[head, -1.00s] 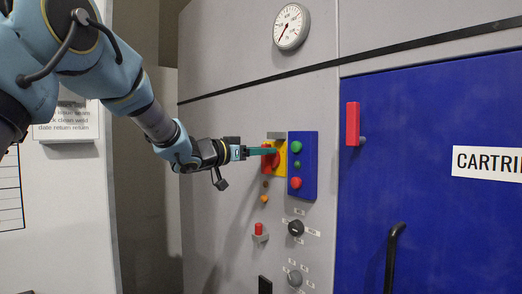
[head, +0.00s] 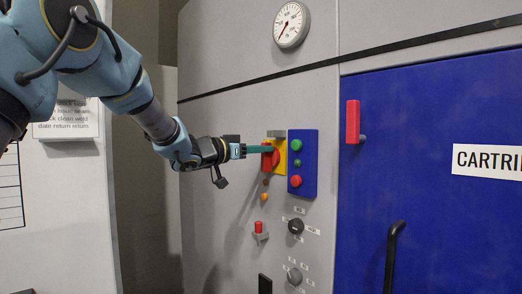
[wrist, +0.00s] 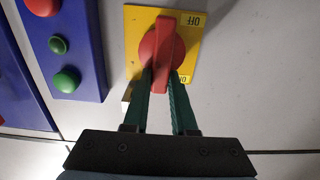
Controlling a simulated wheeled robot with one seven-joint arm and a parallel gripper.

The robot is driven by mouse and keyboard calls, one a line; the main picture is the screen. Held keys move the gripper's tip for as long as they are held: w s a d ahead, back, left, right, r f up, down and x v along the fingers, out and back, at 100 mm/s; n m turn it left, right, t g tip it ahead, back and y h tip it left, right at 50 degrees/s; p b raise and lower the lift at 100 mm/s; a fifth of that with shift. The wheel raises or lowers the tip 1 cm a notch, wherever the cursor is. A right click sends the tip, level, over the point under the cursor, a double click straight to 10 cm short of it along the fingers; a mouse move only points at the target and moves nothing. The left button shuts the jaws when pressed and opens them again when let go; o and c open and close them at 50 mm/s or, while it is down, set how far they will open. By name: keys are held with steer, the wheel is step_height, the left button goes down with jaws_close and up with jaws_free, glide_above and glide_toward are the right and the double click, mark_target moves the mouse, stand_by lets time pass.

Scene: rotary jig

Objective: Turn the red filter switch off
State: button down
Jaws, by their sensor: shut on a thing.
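The red filter switch (wrist: 163,45) is a red rotary knob with a raised bar handle on a yellow plate (wrist: 137,18). In the wrist view the handle stands nearly upright, tilted slightly. An upside-down OFF label (wrist: 195,20) is at the plate's upper right, and another label, partly hidden, is at its lower right. My gripper (wrist: 163,72) has its two green fingers on either side of the handle's lower end, shut on it. In the head view my gripper (head: 266,149) reaches the switch (head: 268,159) from the left, and the fingers hide part of it.
A blue button panel (head: 309,168) with green and red buttons sits right beside the yellow plate. Below are a small red-topped switch (head: 259,228) and black dials (head: 296,226). A blue door (head: 440,115) with a black handle (head: 392,255) fills the right.

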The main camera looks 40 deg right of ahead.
mark_target(276, 158)
steer(key=shift+m, duration=0.3)
steer(key=m+b, duration=0.3)
steer(key=s+m+b, duration=0.1)
steer(key=m+b, duration=0.2)
steer(key=s+f+m+b, duration=0.1)
steer(key=m+b, duration=0.1)
steer(key=b, duration=0.1)
steer(key=shift+f+m, duration=0.1)
steer(key=shift+m, duration=0.3)
steer(key=m+b, duration=0.4)
steer(key=shift+s+f+m, duration=0.2)
steer(key=shift+f+m, duration=0.1)
steer(key=shift+f, duration=0.1)
steer(key=shift+s+f+m+b, duration=0.1)
steer(key=shift+f+m+b, duration=0.05)
steer(key=shift+m+b, duration=0.8)
steer(key=shift+f+m+b, duration=0.15)
steer(key=shift+m+b, duration=0.65)
steer(key=shift+m, duration=0.15)
steer(key=c, duration=0.7)
jaws_free()
steer(key=shift+a, duration=0.15)
